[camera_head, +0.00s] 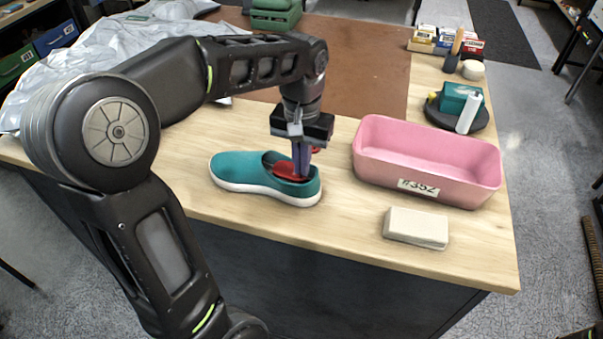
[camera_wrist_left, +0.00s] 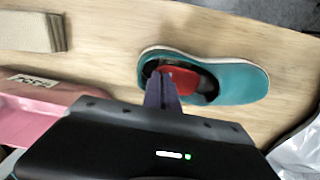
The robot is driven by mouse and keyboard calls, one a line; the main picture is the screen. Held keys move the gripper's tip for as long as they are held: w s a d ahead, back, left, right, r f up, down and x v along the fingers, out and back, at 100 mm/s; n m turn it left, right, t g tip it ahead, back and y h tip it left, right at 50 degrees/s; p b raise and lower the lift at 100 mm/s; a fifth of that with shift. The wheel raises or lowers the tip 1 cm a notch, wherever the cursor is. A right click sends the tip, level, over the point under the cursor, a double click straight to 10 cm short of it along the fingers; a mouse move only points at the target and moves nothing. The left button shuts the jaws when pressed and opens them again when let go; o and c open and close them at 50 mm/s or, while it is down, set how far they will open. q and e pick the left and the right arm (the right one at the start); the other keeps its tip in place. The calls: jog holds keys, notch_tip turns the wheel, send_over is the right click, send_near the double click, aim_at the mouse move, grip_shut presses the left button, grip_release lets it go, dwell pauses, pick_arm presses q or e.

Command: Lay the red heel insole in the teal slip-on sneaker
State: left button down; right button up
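The teal slip-on sneaker (camera_head: 240,172) lies upright on the wooden table, toe to the left and opening to the right. It also shows in the left wrist view (camera_wrist_left: 240,82). My left gripper (camera_head: 301,172) points down at the heel end of the opening, its fingers close together on the red heel insole (camera_head: 286,172). Most of the visible insole is inside the opening; a small red part shows to the right of the fingers, higher up. The insole also shows beside the fingertips in the left wrist view (camera_wrist_left: 182,80). The fingers hide part of it. My right gripper is not in view.
A pink bin (camera_head: 430,185) labelled #352 stands right of the sneaker. A pale block (camera_head: 416,227) lies in front of it. A dark round tray (camera_head: 440,118) with a white bottle and small boxes (camera_head: 447,40) are behind. Bare table lies around the shoe.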

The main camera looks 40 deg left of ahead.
pick_arm(q)
notch_tip(320, 180, down, 4)
jog(key=shift+r, duration=0.2)
jog(key=c, duration=2.1)
grip_release()
jog(key=shift+f, duration=0.25)
jog(key=shift+c, duration=0.2)
jog(key=shift+o, duration=0.9)
jog(key=shift+r, duration=0.1)
